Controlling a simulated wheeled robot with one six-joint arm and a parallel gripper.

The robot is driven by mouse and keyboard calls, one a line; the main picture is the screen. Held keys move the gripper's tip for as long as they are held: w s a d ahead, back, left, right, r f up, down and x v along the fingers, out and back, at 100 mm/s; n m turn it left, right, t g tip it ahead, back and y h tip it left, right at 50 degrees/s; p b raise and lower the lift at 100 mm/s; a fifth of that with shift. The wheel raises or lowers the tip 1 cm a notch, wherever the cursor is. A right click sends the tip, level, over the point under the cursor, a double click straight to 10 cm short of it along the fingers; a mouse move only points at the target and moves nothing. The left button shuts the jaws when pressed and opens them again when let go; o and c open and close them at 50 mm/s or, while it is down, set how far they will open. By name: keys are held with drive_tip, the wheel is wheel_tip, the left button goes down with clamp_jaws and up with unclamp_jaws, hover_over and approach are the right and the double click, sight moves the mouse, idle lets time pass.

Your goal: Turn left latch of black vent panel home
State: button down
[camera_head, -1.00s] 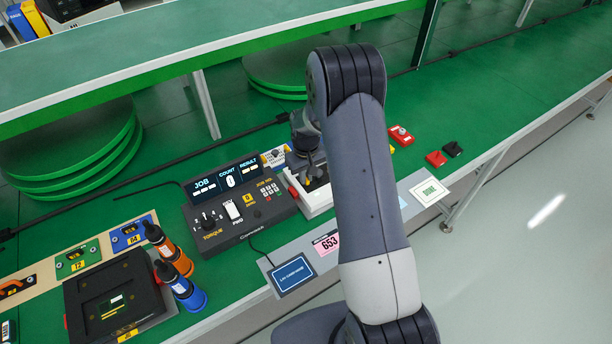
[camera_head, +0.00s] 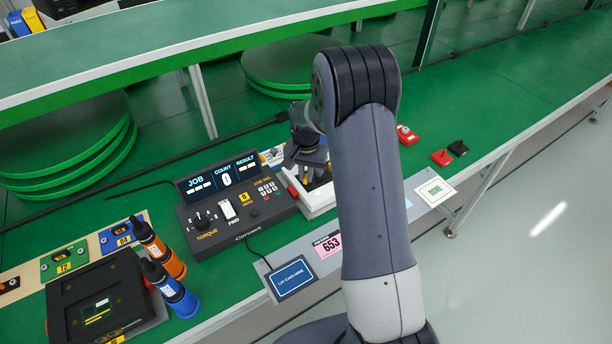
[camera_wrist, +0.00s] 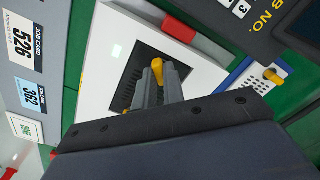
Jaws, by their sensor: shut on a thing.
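The black vent panel (camera_wrist: 123,94) sits in a white frame (camera_wrist: 99,62), with dark slots showing in the wrist view. A yellow latch (camera_wrist: 176,73) stands at the panel's edge. My gripper (camera_wrist: 157,78) is shut on this latch, its grey fingers on either side of the latch's stem. A small bit of yellow (camera_wrist: 126,111) shows at the panel's opposite side, mostly hidden. My gripper and wrist cover the panel's near part. In the head view, the white frame (camera_head: 318,208) shows beside the console, with my arm hiding much of it.
A dark console (camera_head: 240,215) with screens and knobs stands close to the left of the frame. A red block (camera_wrist: 179,29) is on the frame's edge. Red pieces (camera_head: 441,157) lie to the right.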

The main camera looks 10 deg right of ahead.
sight(306, 177)
drive_tip(key=shift+m, duration=0.5)
drive_tip(key=c, duration=1.5)
unclamp_jaws()
wheel_tip(306, 177, up, 11)
drive_tip(key=shift+f+b, duration=0.1)
drive_tip(key=shift+b, duration=0.4)
